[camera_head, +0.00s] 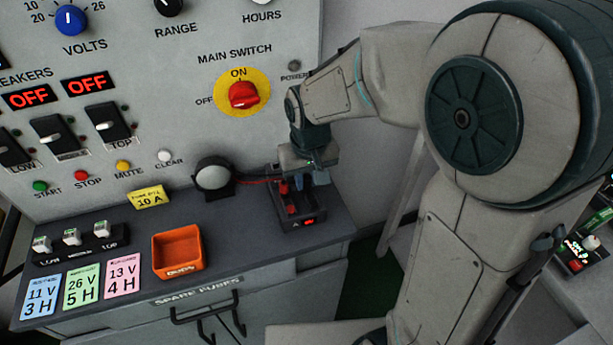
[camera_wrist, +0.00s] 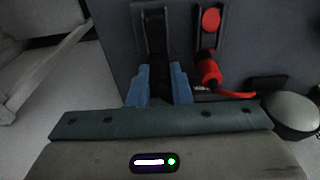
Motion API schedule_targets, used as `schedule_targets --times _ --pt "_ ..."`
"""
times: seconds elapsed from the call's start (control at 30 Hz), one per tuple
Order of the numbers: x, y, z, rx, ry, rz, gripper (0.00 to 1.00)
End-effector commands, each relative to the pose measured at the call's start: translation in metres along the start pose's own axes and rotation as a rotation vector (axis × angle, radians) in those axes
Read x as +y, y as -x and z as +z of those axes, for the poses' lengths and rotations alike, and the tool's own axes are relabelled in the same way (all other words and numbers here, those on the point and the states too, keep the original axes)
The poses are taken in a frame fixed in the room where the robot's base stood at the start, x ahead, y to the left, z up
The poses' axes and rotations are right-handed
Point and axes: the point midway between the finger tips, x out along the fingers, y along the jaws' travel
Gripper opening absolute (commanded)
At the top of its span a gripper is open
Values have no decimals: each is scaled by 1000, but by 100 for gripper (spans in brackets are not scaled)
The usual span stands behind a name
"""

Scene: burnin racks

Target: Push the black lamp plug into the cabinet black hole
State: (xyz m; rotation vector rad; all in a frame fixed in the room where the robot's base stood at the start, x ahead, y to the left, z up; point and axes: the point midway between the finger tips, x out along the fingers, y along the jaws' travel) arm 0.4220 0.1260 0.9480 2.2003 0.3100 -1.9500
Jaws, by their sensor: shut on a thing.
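My gripper (camera_head: 309,177) is over the small black cabinet box (camera_head: 302,220) on the right end of the bench. In the wrist view its blue fingers (camera_wrist: 160,86) are shut on the black lamp plug (camera_wrist: 159,72), a dark piece between them. The fingers largely cover the plug, and I cannot tell whether its tip is in a hole. The black hole itself is not clearly seen. A red plug (camera_wrist: 208,70) with a red lead stands just right of the fingers, apart from them. The round white lamp (camera_head: 212,177) stands left of the box, with a red lead running towards it.
An orange bin (camera_head: 178,251) sits on the bench front, left of the box. A panel with switches and a red main switch (camera_head: 243,95) rises behind. Small plugs in a black holder (camera_head: 73,241) and coloured cards (camera_head: 81,285) are at the left. Bare bench lies between bin and box.

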Motion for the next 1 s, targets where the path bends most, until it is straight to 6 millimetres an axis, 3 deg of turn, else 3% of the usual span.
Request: schedule_targets --times 0.33,0.37,0.4,0.47,0.63,0.67,0.7,0.73,1.0 --pt "0 -2 0 0 0 0 3" --pt "0 -2 0 0 0 0 21" --pt "0 -2 0 0 0 0 32" --pt "0 -2 0 0 0 0 43" --pt "0 -2 0 0 0 0 43" --pt "0 -2 0 0 0 0 46" --pt "0 -2 0 0 0 0 57" --pt "0 -2 0 0 0 0 62" --pt "0 -2 0 0 1 0 62"
